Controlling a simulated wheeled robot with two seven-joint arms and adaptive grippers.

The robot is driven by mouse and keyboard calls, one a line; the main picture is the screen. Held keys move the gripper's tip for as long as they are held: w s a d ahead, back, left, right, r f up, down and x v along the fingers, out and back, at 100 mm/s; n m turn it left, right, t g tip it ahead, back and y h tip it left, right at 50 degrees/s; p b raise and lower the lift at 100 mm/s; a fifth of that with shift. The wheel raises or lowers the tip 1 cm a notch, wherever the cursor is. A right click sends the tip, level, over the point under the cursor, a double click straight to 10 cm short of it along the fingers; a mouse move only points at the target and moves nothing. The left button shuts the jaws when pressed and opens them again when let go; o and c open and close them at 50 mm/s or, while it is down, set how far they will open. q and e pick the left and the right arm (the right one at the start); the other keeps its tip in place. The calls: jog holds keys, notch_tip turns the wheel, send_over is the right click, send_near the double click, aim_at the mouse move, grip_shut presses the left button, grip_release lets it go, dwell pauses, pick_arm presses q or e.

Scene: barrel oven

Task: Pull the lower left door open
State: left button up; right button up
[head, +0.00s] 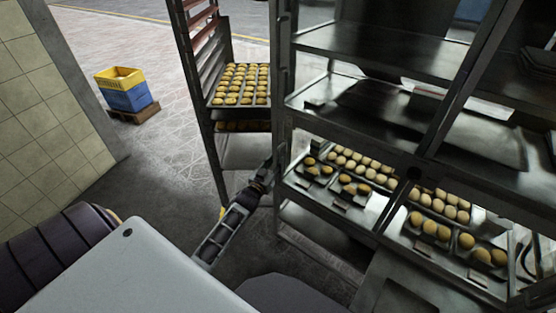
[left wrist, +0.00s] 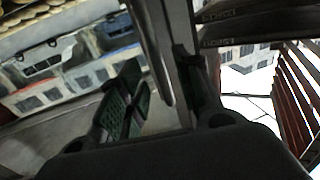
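The metal oven rack (head: 385,238) stands at the right in the head view, with trays of pale round buns behind its lower openings. Its left upright (head: 282,70) is a tall metal post. I cannot clearly make out the lower left door as a separate panel. My left gripper (head: 265,176) is close to the lower part of this upright. In the left wrist view the fingers of my left gripper (left wrist: 165,100) are apart, with a metal edge and bar (left wrist: 172,55) between or just beyond them. I cannot tell whether they touch. My right gripper is not visible.
A tall rack (head: 203,110) with trays of golden buns (head: 241,84) stands just left of the oven. A blue and yellow crate (head: 126,91) sits on a pallet farther left. A tiled wall (head: 40,100) bounds the left side. Open floor lies between wall and rack.

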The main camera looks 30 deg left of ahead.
aim_at(278, 159)
pick_arm(q)
jog(key=shift+w+a, duration=0.1)
jog(key=shift+w, duration=1.4)
jog(key=c, duration=0.7)
grip_shut()
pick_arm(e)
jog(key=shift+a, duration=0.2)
